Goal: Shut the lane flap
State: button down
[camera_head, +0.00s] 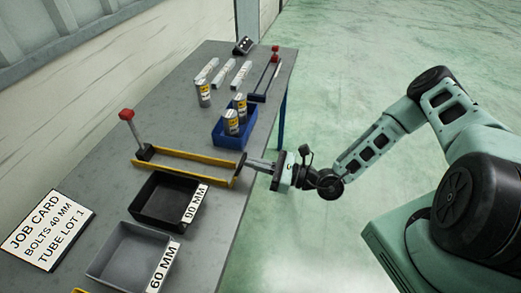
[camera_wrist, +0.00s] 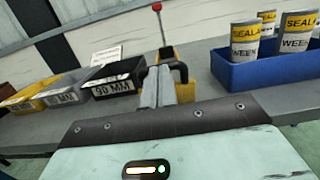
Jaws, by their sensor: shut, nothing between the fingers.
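The yellow lane (camera_head: 185,156) runs across the grey table, from a post with a red knob (camera_head: 126,114) to the table's right edge. At its right end is a yellow end piece, apparently the flap (camera_head: 236,177), with a dark handle (camera_head: 241,163). In the wrist view the yellow flap (camera_wrist: 186,92) and the dark handle (camera_wrist: 181,69) are just beyond and beside my fingers. My gripper (camera_head: 249,160) is shut and empty, its fingertips at the handle. I cannot tell whether they touch it, nor how far the flap stands open.
A black 90 MM bin (camera_head: 160,205) and a grey 60 MM bin (camera_head: 120,250) stand near the lane. A blue bin (camera_head: 222,137) with sealant cans stands on its other side.

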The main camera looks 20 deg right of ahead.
aim_at(243, 159)
jog(key=w+a+r+h+p, duration=0.1)
jog(key=p, duration=0.2)
jog(key=w+a+g+h+p, duration=0.1)
jog(key=p, duration=0.3)
jog(key=shift+a+r+g+p, duration=0.25)
jog(key=shift+r+g+p, duration=0.05)
jog(key=shift+r, duration=0.05)
jog(key=shift+a, duration=0.1)
